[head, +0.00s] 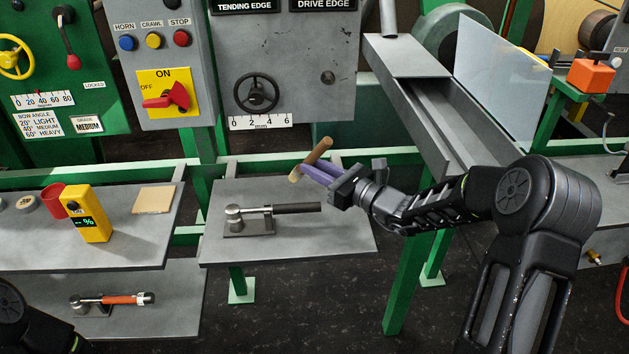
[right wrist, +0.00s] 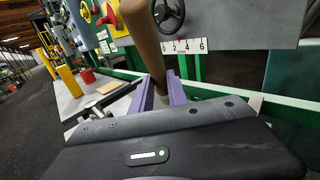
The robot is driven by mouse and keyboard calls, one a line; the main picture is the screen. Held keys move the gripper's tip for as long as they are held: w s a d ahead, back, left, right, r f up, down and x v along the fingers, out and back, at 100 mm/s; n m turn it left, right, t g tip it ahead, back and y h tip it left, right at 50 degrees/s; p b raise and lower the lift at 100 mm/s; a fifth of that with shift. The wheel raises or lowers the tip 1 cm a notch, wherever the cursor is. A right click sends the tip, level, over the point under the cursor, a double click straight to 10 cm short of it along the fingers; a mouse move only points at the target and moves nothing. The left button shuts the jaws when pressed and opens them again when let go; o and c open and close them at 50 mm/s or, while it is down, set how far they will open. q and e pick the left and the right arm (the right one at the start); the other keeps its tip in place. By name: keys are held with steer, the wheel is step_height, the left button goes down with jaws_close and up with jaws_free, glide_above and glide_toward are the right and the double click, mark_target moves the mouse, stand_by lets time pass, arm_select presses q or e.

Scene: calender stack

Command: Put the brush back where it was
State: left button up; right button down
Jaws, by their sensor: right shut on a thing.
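The brush has a brown handle (head: 318,150) and a pale end (head: 295,175) in the head view. My right gripper (head: 309,167) is shut on it with purple fingers, above the back of the middle grey shelf. The brush is tilted, its handle pointing up and right and its pale end down and left. In the right wrist view the brown brush (right wrist: 147,40) stands up between the purple fingers, and its lower end is hidden behind the gripper body. My left gripper is not in view; only dark parts of my left arm show at the lower left.
A dark-handled tool (head: 285,209) lies on a plate on the middle shelf (head: 340,236). The left shelf holds a yellow meter (head: 88,216), a red cup (head: 66,200) and a tan pad (head: 154,199). An orange-handled tool (head: 120,299) lies lower left. A clear panel (head: 500,85) stands at right.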

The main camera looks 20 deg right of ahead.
steer(key=shift+f, duration=1.95)
steer(key=c, duration=1.8)
jaws_free()
steer(key=shift+f, duration=0.15)
steer(key=shift+o, duration=1.1)
steer(key=shift+r, duration=0.2)
